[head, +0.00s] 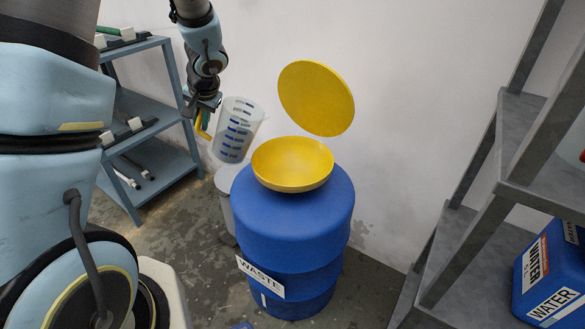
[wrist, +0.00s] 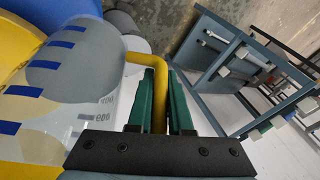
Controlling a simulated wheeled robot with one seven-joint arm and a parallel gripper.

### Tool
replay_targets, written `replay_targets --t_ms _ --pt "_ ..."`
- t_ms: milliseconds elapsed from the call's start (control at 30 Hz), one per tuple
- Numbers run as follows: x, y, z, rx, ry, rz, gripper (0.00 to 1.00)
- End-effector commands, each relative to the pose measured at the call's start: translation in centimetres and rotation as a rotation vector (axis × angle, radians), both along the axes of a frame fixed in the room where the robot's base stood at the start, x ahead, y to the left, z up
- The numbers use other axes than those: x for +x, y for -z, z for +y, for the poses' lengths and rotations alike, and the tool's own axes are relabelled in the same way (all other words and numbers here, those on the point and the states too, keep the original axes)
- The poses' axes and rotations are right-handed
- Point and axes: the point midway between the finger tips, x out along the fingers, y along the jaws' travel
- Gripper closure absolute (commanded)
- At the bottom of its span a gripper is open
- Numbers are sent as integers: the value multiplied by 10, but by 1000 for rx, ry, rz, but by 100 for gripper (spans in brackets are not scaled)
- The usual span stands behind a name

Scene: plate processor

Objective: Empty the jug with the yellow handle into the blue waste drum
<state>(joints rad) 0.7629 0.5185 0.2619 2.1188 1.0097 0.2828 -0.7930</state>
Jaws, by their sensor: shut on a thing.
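The clear jug (head: 238,128) with blue marks is held up beside the yellow funnel, tilted slightly, its rim leaning right. My gripper (head: 204,117) is shut on the jug's yellow handle, which shows between the green fingers (wrist: 157,105) in the wrist view. The jug's wall (wrist: 95,95) fills the left of the wrist view, with a grey area inside that could be contents. The blue waste drum (head: 292,228) stands on the floor with a WASTE label. The yellow funnel (head: 292,164) sits on top of it, and its round yellow lid (head: 316,98) stands open behind.
A blue-grey shelf (head: 150,135) with tools stands at the left. A grey rack (head: 480,190) is at the right, with a blue WATER container (head: 550,270) on it. A pale grey container (head: 226,180) stands behind the drum at its left. The wall is behind.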

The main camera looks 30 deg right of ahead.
Motion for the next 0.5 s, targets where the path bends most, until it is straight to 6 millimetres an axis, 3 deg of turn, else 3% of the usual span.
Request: replay_targets --t_ms 133,200,367,500 --pt "-4 6 -10 86 4 -45 100" --pt "-6 -14 -15 129 5 -62 100" --pt "-11 -34 -26 224 4 -108 100" --pt "-14 -22 -31 312 5 -144 100"
